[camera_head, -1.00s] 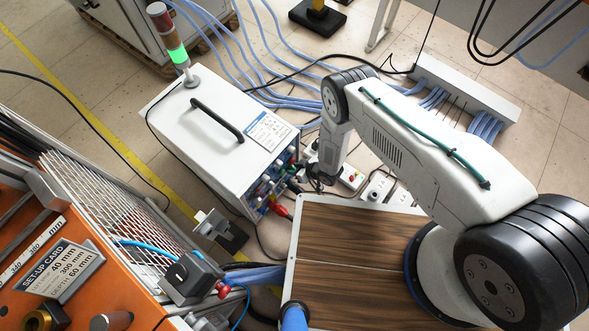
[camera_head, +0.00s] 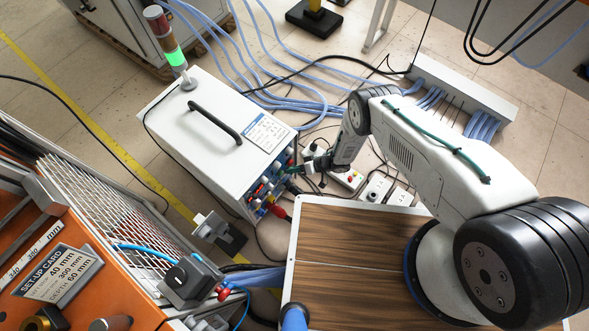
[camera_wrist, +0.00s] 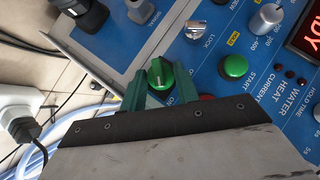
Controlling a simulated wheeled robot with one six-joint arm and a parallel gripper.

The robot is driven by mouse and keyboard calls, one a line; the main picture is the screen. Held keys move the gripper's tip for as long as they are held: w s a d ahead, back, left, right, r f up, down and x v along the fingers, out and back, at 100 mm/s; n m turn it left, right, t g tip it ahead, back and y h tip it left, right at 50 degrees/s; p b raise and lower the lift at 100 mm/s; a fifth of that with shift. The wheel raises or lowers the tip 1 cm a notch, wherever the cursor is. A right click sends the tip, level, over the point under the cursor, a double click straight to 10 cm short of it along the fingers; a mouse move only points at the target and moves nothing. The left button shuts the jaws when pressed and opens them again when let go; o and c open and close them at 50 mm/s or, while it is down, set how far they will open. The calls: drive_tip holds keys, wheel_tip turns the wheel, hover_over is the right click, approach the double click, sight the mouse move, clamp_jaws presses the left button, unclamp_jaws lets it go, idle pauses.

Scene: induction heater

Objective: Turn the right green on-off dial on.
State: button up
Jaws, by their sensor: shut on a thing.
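A green dial (camera_wrist: 161,73) with a white pointer line sits on the blue control panel (camera_wrist: 205,60) in the wrist view. In the head view my gripper (camera_head: 298,167) reaches the front panel of the white heater box (camera_head: 205,140) from the right; the dial is too small to make out there.
A round green START button (camera_wrist: 234,66) is just right of my right finger, and a red button (camera_wrist: 207,97) shows partly behind the gripper. A silver LOCK switch (camera_wrist: 194,29) is above. A wood-topped surface (camera_head: 350,235) and sockets (camera_head: 376,187) lie near the arm.

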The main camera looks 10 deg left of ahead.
drive_tip(key=shift+w, duration=0.1)
idle(0.3)
drive_tip(key=o, duration=1)
drive_tip(key=shift+c, duration=0.2)
drive_tip(key=v, duration=0.7)
drive_tip(key=shift+d+r, duration=0.2)
drive_tip(key=shift+d, duration=0.1)
